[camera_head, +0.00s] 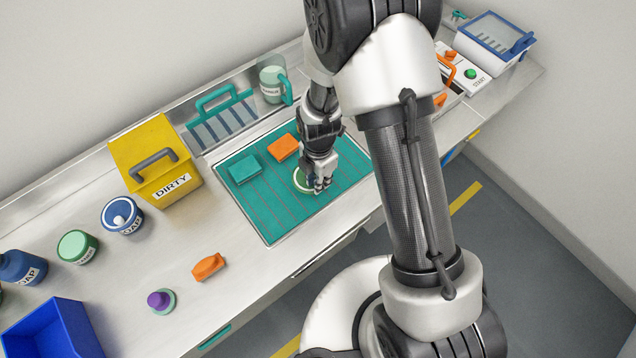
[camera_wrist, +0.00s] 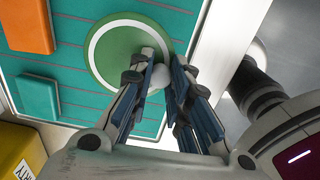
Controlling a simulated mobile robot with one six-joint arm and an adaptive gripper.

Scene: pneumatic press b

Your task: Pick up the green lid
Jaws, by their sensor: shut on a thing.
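The green lid (camera_wrist: 118,48) is a round green disc with a pale ring and a light knob at its middle. It lies on the teal mat (camera_head: 268,208), towards the mat's right part. In the head view the lid (camera_head: 299,181) is partly hidden by my gripper. My gripper (camera_head: 320,186) reaches down over the lid. In the wrist view my gripper (camera_wrist: 163,80) has its fingers on both sides of the knob and is shut on it. The lid looks flat on the mat; I cannot tell whether there is a gap under it.
On the mat lie a teal block (camera_head: 244,169) and an orange block (camera_head: 283,147). A yellow DIRTY box (camera_head: 150,150) stands left of the mat. A clear jug (camera_head: 271,83) and a teal-handled rack (camera_head: 220,118) stand behind it.

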